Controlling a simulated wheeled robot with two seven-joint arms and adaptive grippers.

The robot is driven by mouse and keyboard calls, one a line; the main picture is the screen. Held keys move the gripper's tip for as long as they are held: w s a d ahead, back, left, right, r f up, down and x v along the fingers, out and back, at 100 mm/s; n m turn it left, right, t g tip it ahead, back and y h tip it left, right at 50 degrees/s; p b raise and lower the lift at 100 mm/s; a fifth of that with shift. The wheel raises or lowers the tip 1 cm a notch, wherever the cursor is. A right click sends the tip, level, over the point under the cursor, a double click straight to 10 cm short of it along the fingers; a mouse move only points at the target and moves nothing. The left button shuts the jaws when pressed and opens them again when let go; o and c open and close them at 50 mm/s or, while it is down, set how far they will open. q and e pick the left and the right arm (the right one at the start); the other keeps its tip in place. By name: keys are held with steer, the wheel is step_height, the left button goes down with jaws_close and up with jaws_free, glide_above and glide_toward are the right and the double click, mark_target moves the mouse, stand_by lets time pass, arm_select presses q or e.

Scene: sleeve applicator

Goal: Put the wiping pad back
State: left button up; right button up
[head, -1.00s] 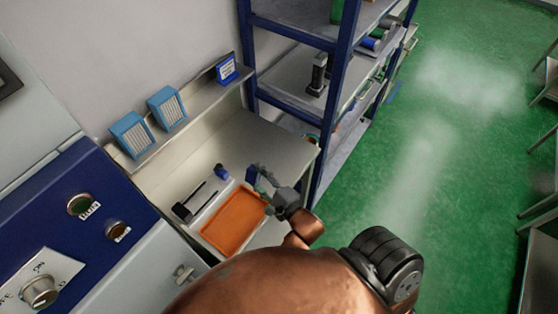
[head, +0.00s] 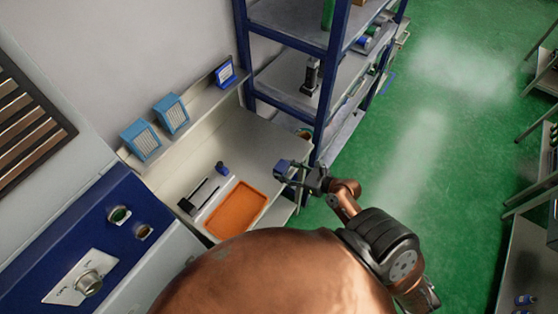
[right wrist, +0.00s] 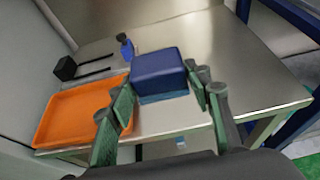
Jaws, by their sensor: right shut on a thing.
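The wiping pad (head: 284,167) is a dark blue block with a lighter blue underside. My right gripper (head: 291,172) is shut on it and holds it near the right end of the bench. In the right wrist view the pad (right wrist: 158,72) sits between the two green-padded fingers (right wrist: 163,94), with the bench top behind it. The orange tray (head: 240,207) lies on the bench to the left of the pad, and nothing shows in it. It also shows in the right wrist view (right wrist: 75,112). My left gripper is not in view.
A small blue bottle (head: 222,168) and a black tool with two rods (head: 203,192) are beside the tray. The steel bench (head: 255,140) is bare behind the pad. A blue-framed shelf rack (head: 333,85) stands close to its right end.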

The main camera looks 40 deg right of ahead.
mark_target(283, 159)
steer(key=w+d+f, duration=0.1)
steer(key=w, duration=0.1)
steer(key=w+d+f, duration=0.1)
steer(key=w, duration=0.1)
steer(key=w+d+f, duration=0.1)
steer(key=w, duration=0.1)
steer(key=shift+d, duration=0.2)
steer(key=w+f, duration=0.1)
steer(key=f, duration=0.1)
steer(key=w+d+f, duration=0.1)
steer(key=f, duration=0.1)
steer(key=w+d+f+b, duration=0.1)
steer(key=w+f, duration=0.1)
steer(key=shift+w+d, duration=0.1)
steer(key=shift+d, duration=0.1)
steer(key=shift+f+b, duration=0.3)
steer(key=shift+f, duration=1.2)
steer(key=o, duration=1)
steer(key=shift+f, duration=0.1)
steer(key=shift+c, duration=0.2)
steer(key=shift+o, duration=0.3)
